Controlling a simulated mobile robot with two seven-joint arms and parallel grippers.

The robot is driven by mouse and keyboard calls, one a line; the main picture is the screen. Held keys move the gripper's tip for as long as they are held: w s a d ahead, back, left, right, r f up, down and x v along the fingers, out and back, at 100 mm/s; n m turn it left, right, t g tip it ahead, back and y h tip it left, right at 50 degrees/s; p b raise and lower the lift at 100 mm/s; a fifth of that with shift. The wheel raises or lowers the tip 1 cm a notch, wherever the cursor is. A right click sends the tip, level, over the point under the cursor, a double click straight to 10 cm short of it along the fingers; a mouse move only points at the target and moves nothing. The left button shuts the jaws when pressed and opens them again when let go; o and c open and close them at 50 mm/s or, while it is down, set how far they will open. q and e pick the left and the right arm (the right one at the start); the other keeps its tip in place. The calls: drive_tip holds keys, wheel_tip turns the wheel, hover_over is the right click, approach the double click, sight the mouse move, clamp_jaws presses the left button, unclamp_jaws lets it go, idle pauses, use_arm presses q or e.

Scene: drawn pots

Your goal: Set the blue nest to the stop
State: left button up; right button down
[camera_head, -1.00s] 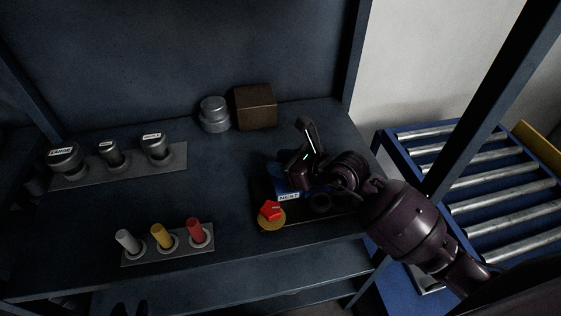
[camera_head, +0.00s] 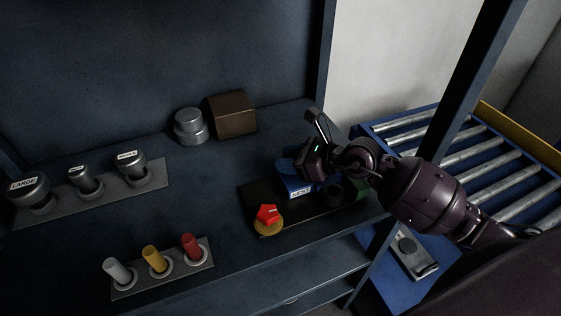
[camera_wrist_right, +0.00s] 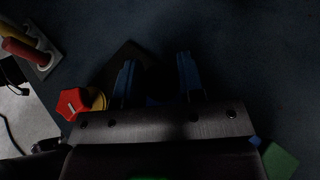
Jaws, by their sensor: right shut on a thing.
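The blue nest (camera_head: 289,176) is a blue block with a white label on its front, on a dark base plate (camera_head: 256,197). My right gripper (camera_head: 307,172) is down at the nest and shut on it, hiding much of its top and right side. In the right wrist view two blue upright parts (camera_wrist_right: 187,76) stand in front of the gripper body. A red knob (camera_head: 267,214) on a yellow disc (camera_head: 268,228) is at the plate's front left corner. A green part (camera_head: 361,191) shows at the plate's right end. I cannot tell which part is the stop. My left gripper is not in view.
A silver stepped cylinder (camera_head: 190,127) and a brown box (camera_head: 232,115) stand behind. A roller conveyor (camera_head: 470,150) lies to the right.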

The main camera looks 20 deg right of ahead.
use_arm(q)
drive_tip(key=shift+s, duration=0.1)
use_arm(e)
drive_tip(key=shift+d+f, duration=0.15)
drive_tip(key=shift+d, duration=0.1)
drive_tip(key=c, duration=1)
unclamp_jaws()
drive_tip(key=shift+o, duration=1.1)
drive_tip(key=shift+d, duration=0.2)
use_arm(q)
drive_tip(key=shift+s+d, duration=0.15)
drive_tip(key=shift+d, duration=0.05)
use_arm(e)
drive_tip(key=shift+a, duration=0.1)
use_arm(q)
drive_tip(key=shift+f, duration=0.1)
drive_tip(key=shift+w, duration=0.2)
use_arm(e)
drive_tip(key=shift+v, duration=5.45)
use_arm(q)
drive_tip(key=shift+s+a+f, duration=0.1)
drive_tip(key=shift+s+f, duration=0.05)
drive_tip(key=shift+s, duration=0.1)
use_arm(e)
drive_tip(key=shift+a, duration=0.1)
drive_tip(key=shift+s, duration=0.1)
